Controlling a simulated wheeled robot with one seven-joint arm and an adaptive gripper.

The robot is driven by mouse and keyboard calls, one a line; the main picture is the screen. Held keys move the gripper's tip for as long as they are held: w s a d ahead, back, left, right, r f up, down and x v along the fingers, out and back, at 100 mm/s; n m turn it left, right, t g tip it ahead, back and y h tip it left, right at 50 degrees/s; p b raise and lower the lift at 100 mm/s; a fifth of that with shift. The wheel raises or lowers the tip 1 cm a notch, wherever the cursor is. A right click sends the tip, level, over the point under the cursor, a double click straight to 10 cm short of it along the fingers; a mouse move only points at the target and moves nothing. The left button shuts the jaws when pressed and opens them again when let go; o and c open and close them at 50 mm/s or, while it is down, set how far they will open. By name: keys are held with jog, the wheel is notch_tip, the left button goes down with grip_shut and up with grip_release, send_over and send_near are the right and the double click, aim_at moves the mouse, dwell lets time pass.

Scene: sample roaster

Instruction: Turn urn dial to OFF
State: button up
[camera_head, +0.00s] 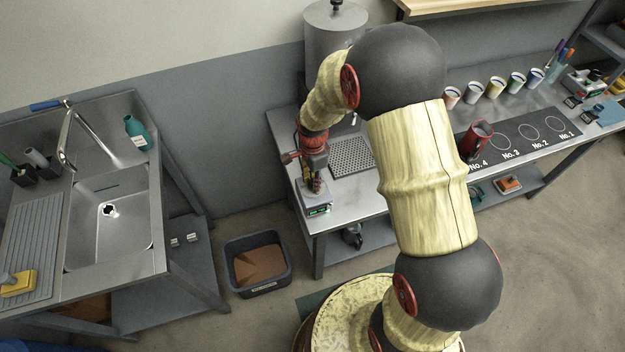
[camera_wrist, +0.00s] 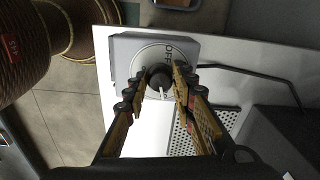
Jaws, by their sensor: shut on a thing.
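The urn (camera_head: 334,38) is a tall grey metal cylinder at the back of the counter, partly hidden by my arm. In the wrist view, the urn dial (camera_wrist: 160,76) is a dark round knob on a pale disc marked OFF, on a grey housing (camera_wrist: 124,52). A light mark shows on the knob's lower part in the picture, while OFF is above it to the right. My gripper (camera_wrist: 160,86) has its fingers on both sides of the knob and is shut on it. In the head view, my gripper (camera_head: 317,186) points down at the counter's left end; the knob is hidden there.
A perforated tray (camera_head: 352,157) lies on the counter right of my gripper; it also shows in the wrist view (camera_wrist: 180,140). A dark bent bar (camera_wrist: 250,74) runs beside the housing. A red jug (camera_head: 476,138) and several cups stand farther right. A bin (camera_head: 257,290) stands on the floor.

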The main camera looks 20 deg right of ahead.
grip_shut()
